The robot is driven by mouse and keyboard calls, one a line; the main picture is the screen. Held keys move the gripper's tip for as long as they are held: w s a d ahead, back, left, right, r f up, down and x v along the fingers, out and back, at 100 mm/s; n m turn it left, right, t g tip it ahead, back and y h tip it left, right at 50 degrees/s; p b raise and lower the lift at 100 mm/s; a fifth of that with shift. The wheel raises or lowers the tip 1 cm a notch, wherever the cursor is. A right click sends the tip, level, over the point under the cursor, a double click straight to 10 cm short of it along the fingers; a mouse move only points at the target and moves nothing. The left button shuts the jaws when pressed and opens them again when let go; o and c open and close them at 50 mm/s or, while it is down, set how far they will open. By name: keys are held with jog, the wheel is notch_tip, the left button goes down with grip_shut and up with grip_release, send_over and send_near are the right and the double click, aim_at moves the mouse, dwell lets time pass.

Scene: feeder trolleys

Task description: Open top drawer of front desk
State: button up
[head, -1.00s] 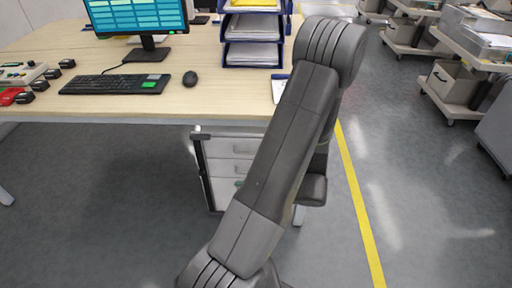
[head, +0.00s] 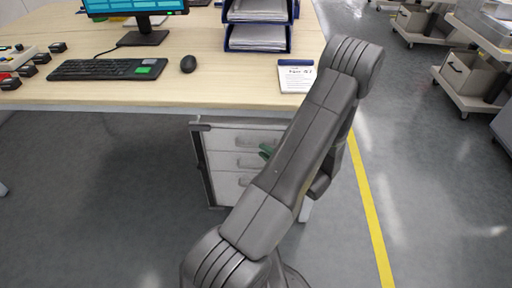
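The front desk (head: 215,95) has a pale wooden top, with a white drawer unit (head: 203,170) under its right part. The unit has a dark frame and stacked drawers with recessed handles. The top drawer (head: 228,140) looks shut, and its right end is hidden behind my arm. My gripper (head: 267,150) shows only as small green fingertips beside my arm, in front of the right part of the drawer fronts around the upper drawers. The rest of it is hidden. I cannot tell whether it touches the drawer or how wide its fingers are.
On the desk are a keyboard (head: 108,69), a mouse (head: 188,64), a monitor (head: 135,8), blue paper trays (head: 258,38) and a notepad (head: 296,76). Trolleys (head: 462,78) stand at the upper right. The grey floor beside the yellow line (head: 368,210) is clear.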

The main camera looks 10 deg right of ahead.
aim_at(256, 146)
jog(key=shift+x, duration=2.5)
grip_shut()
